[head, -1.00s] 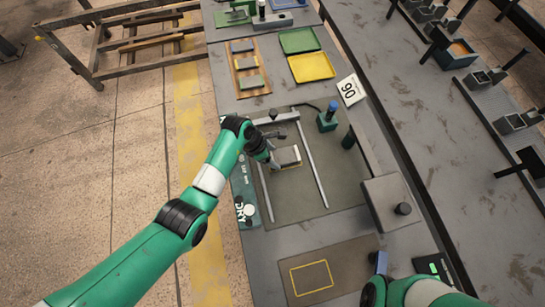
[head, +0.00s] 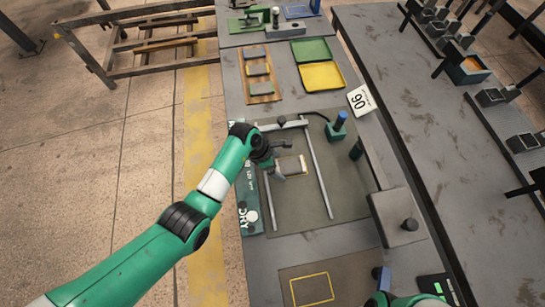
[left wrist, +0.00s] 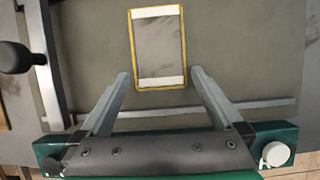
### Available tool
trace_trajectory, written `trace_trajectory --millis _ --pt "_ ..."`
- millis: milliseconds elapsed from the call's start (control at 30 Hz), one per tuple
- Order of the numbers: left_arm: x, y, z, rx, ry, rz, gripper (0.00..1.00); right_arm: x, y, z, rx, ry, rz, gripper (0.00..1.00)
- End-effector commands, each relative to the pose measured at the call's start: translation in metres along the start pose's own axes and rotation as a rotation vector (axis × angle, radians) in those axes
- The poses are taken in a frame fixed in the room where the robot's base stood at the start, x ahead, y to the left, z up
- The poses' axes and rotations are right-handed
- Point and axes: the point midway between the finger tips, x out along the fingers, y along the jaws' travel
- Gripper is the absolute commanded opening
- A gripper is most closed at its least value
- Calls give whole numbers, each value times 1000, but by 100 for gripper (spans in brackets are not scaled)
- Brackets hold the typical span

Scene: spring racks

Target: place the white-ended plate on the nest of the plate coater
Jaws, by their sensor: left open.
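The white-ended plate (left wrist: 159,48), grey with a white band at each end, lies flat inside the yellow outline of the nest (left wrist: 160,88) in the left wrist view. In the head view the plate (head: 289,167) lies on the plate coater (head: 330,203), between its two rails. My left gripper (left wrist: 160,72) is open and empty, its fingertips apart at the near end of the plate. In the head view the left gripper (head: 287,160) partly covers the plate's left side. Of my right arm only a bit shows at the bottom edge; its gripper is out of view.
A second yellow outline (head: 312,289) on a dark mat is empty. A wooden rack (head: 260,88) holds several plates; green (head: 312,50) and yellow (head: 322,75) trays stand beside it.

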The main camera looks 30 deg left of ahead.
Motion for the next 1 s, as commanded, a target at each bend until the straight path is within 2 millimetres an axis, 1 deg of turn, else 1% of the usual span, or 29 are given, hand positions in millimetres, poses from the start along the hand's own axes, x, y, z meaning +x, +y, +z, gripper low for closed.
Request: trace_trajectory --millis 33,167,200,300,433,500,600,933,1000 --pt "-14 1 2 -1 -2 3 100 8 0 -7 0 0 0 50" --pt "-47 1 3 -1 -3 4 100 20 0 -18 0 0 0 50" --pt "-57 1 3 -1 -3 4 100 23 0 -22 0 0 0 50" --pt "-80 1 2 -1 -3 4 100 29 0 -27 0 1 0 50" --pt "-102 1 2 -1 -3 3 100 34 0 -31 0 0 0 50" --pt "-108 1 1 -1 -2 2 100 35 0 -32 0 0 0 50" --pt "-112 0 1 0 -1 0 100 35 0 -32 0 0 0 50" --pt "-112 0 0 0 -1 0 100 34 0 -32 0 0 0 50" --pt "-113 1 4 1 -14 4 100 34 0 -32 0 0 0 50"
